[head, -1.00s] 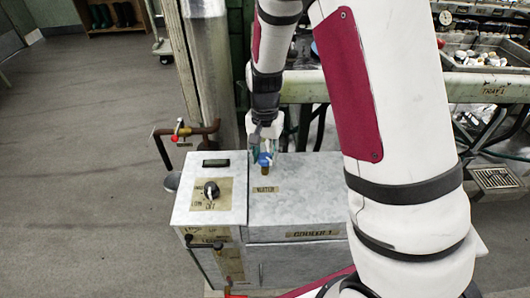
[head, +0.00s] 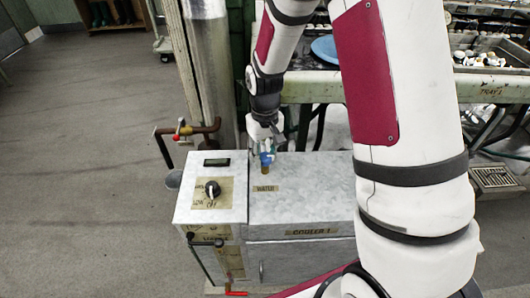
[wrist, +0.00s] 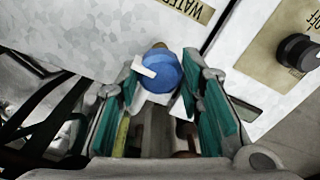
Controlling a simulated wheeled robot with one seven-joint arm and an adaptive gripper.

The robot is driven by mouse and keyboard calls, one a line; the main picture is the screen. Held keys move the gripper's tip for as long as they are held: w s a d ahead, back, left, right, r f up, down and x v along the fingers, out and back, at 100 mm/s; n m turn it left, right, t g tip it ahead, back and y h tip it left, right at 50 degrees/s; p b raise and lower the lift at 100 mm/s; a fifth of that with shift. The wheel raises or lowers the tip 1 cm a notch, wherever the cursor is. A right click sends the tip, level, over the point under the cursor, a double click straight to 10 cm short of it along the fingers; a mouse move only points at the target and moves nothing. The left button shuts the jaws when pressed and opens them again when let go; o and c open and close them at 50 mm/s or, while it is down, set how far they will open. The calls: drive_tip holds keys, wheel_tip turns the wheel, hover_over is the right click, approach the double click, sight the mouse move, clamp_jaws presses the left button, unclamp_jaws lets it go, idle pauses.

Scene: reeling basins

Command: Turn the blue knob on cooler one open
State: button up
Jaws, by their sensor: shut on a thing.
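The blue knob (head: 267,160) stands on a brass stem on top of the grey cooler one (head: 300,205), above a "WATER" label. In the wrist view the blue knob (wrist: 163,74) is round with a white mark pointing left. My gripper (head: 264,150) reaches it from behind and above. In the wrist view the teal-padded fingers of my gripper (wrist: 161,82) lie on both sides of the knob, shut on it. The fingers hide part of the knob in the head view.
A black dial (head: 212,189) sits on the cooler's left part; it also shows in the wrist view (wrist: 298,52). A pipe with a red-handled valve (head: 181,130) stands left of the cooler. A tray bench (head: 310,90) runs behind. The floor at left is clear.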

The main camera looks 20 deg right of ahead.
sight(265, 156)
drive_tip(key=shift+n, duration=0.4)
drive_tip(key=o, duration=1.2)
drive_tip(key=shift+c, duration=0.2)
drive_tip(key=shift+r, duration=0.1)
wheel_tip(265, 156, up, 12)
